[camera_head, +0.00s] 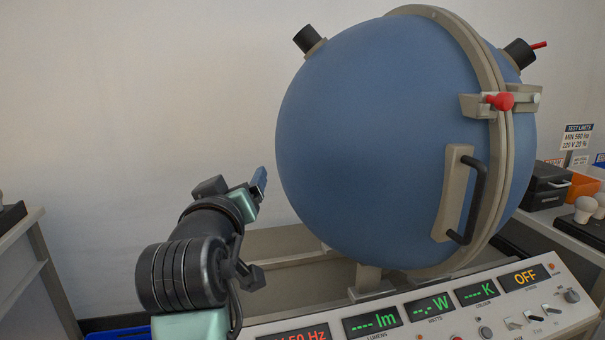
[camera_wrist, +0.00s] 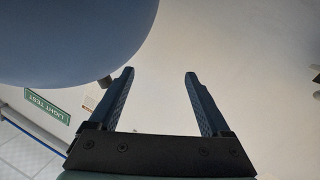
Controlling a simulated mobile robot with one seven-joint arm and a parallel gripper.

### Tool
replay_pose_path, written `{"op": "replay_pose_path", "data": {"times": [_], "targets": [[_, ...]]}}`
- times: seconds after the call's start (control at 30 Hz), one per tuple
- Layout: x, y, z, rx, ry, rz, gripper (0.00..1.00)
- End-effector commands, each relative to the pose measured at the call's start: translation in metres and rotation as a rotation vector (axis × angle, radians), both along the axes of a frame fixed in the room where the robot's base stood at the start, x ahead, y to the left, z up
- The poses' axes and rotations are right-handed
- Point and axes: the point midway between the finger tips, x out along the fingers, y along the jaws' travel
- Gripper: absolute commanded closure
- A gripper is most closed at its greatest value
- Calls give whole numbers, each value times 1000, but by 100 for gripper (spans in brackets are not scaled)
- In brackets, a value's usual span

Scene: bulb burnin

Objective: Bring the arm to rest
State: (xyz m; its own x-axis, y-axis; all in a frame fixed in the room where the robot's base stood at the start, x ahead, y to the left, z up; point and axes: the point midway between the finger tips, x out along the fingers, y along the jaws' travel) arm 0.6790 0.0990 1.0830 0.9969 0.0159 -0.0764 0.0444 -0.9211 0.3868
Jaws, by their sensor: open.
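My gripper (camera_head: 259,181) is raised at the left of the large blue sphere (camera_head: 385,140), with a visible gap of wall between them in the head view. In the wrist view my gripper (camera_wrist: 160,90) has its two dark blue fingers spread apart, with nothing between them but pale wall. The sphere (camera_wrist: 70,35) fills the upper left of the wrist view. My arm is bent, its dark links at the lower left of the head view.
The sphere's handle (camera_head: 470,195) and red-knobbed latch (camera_head: 500,101) are on its right side. A control panel (camera_head: 430,318) with lit displays runs along the front. Side benches stand left (camera_head: 25,250) and right. Bulbs (camera_head: 584,208) stand at the right. Plain wall lies behind my gripper.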

Motion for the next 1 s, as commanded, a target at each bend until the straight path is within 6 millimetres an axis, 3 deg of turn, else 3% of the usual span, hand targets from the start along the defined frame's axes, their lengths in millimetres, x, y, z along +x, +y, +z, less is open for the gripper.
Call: {"op": "replay_pose_path", "data": {"times": [0.03, 0.1, 0.2, 0.3, 0.5, 0.6, 1.0], "targets": [[-18, -16, 30, 63, -107, 3, 18], [-47, -35, 70, 144, -252, 15, 18], [-95, -59, 120, 238, -445, 39, 18], [-145, -77, 157, 305, -610, 68, 18], [-247, -102, 209, 393, -892, 134, 18], [-240, -100, 246, 394, -878, 135, 18], [-239, -99, 364, 390, -874, 135, 18]]}}
